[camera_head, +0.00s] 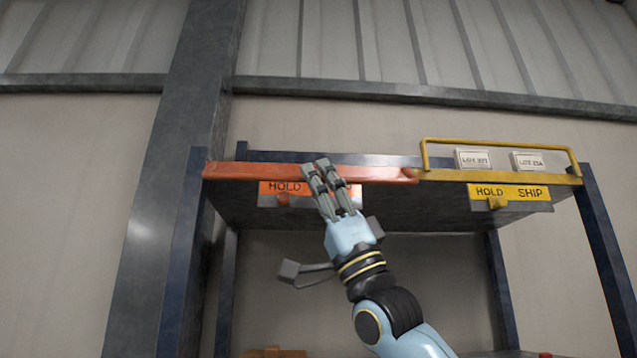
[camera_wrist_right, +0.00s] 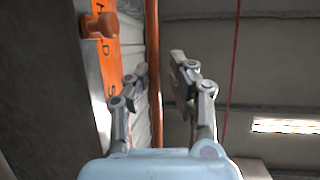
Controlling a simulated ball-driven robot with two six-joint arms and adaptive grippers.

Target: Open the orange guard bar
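The orange guard bar (camera_head: 255,171) runs along the front top edge of the left shelf bay in the head view. In the right wrist view it is a thin orange rod (camera_wrist_right: 152,60) that passes between my fingers. My right gripper (camera_head: 318,166) reaches up to the bar from below and covers part of it. In the right wrist view the fingers (camera_wrist_right: 158,68) are apart, one on each side of the rod; I cannot tell whether either touches it. Below the bar, an orange label reading HOLD (camera_head: 283,188) is partly hidden by the gripper. My left gripper is not in view.
A yellow guard bar (camera_head: 500,142) stands above the right bay, with two white lot cards (camera_head: 473,159) behind it. A yellow HOLD SHIP label (camera_head: 508,192) hangs beneath. Dark blue posts (camera_head: 180,265) frame the rack, and a grey column (camera_head: 165,215) stands left of it.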

